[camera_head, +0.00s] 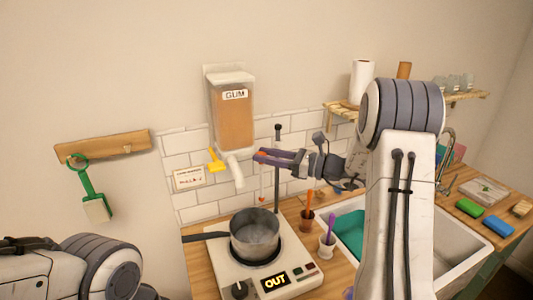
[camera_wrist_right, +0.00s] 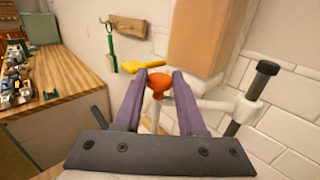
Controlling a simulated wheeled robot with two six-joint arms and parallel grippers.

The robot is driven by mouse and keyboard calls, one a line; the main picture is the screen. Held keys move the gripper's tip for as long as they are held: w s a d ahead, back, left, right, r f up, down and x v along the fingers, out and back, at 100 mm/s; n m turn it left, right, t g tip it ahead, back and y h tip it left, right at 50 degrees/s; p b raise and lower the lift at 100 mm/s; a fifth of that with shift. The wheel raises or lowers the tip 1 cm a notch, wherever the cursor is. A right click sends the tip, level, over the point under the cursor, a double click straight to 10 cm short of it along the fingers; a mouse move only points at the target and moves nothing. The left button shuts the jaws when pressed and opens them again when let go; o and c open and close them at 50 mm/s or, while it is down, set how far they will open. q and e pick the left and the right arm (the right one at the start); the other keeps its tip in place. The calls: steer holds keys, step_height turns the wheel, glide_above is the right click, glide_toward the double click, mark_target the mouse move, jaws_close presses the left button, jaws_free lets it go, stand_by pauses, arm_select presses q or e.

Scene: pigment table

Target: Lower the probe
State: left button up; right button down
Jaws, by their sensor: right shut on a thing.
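My right gripper (camera_head: 262,155) has purple fingers shut on the orange-red knob of the probe. The right wrist view shows that knob (camera_wrist_right: 158,85) between the fingertips (camera_wrist_right: 160,82). A thin pale rod runs down below the knob, and a small red spot (camera_head: 262,199) shows above the pot in the head view. A dark upright stand (camera_head: 277,170) rises behind the pot (camera_head: 255,235). The pot sits on a white hot plate (camera_head: 237,283) whose display reads OUT. My left gripper is out of view; only part of my left arm shows.
A GUM dispenser (camera_head: 232,115) with a yellow lever (camera_head: 216,160) hangs on the wall near the gripper. Two small cups, brown (camera_head: 306,224) and white (camera_head: 327,245), stand right of the hot plate. The sink (camera_head: 449,262) lies further right.

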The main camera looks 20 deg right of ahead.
step_height(320, 180, down, 14)
steer(key=b, duration=0.9)
steer(key=c, duration=0.5)
jaws_free()
steer(key=shift+r, duration=0.1)
steer(key=shift+d, duration=0.1)
